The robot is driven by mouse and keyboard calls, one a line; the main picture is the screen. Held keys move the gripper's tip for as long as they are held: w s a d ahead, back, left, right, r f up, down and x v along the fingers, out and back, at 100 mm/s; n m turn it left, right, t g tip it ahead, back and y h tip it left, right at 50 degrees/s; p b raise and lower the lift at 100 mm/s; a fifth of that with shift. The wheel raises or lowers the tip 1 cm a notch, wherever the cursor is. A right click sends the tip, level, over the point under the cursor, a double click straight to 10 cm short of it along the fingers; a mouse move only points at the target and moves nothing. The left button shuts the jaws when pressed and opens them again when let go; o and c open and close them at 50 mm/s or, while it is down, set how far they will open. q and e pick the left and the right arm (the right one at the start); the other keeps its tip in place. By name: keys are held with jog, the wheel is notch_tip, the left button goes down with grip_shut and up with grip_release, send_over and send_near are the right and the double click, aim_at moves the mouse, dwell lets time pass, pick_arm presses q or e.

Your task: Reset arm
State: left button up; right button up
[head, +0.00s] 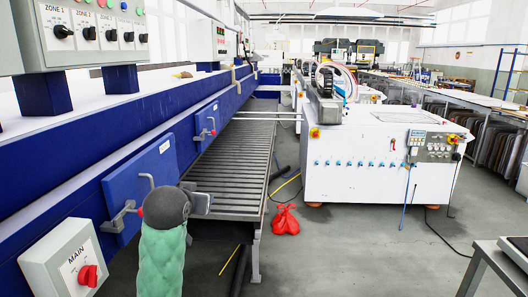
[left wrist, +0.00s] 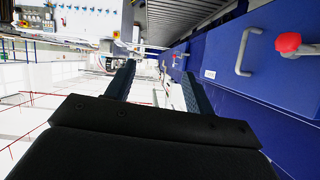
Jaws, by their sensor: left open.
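My left arm comes up from the bottom of the head view in a green sleeve with a dark grey wrist. My left gripper (head: 200,204) is partly hidden behind the wrist, in front of the blue machine (head: 95,170) and near its blue door (head: 140,185). In the left wrist view the two dark fingers of the left gripper (left wrist: 158,68) stand apart with nothing between them. A grey door handle (left wrist: 248,52) is to the right of the fingers, apart from them. My right gripper is not in view.
A slatted conveyor (head: 232,165) lies beyond the gripper. A red switch (head: 88,276) is on the MAIN box at lower left. A white machine (head: 375,160) stands right of centre, with a red bag (head: 285,220) on the floor. Grey floor (head: 350,250) is open at centre right.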

pick_arm(q)
jog(key=s+d+f+g+p, duration=0.1)
jog(key=s+f+g, duration=0.2)
jog(key=s+f, duration=1.1)
jog(key=s+d+f+g+p, duration=0.1)
jog(key=s+f+g, duration=0.3)
jog(key=s+f, duration=1)
jog(key=s+d+f+g+h+p, duration=0.1)
jog(key=s+d+f+g, duration=0.1)
jog(key=s+f, duration=1.1)
jog(key=shift+s+f+m+g+p, duration=0.3)
jog(key=shift+s+f+m+g, duration=0.1)
jog(key=shift+s+g, duration=0.45)
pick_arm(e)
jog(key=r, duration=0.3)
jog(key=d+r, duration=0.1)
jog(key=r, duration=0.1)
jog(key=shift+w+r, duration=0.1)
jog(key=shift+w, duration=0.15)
pick_arm(q)
jog(key=shift+w, duration=0.1)
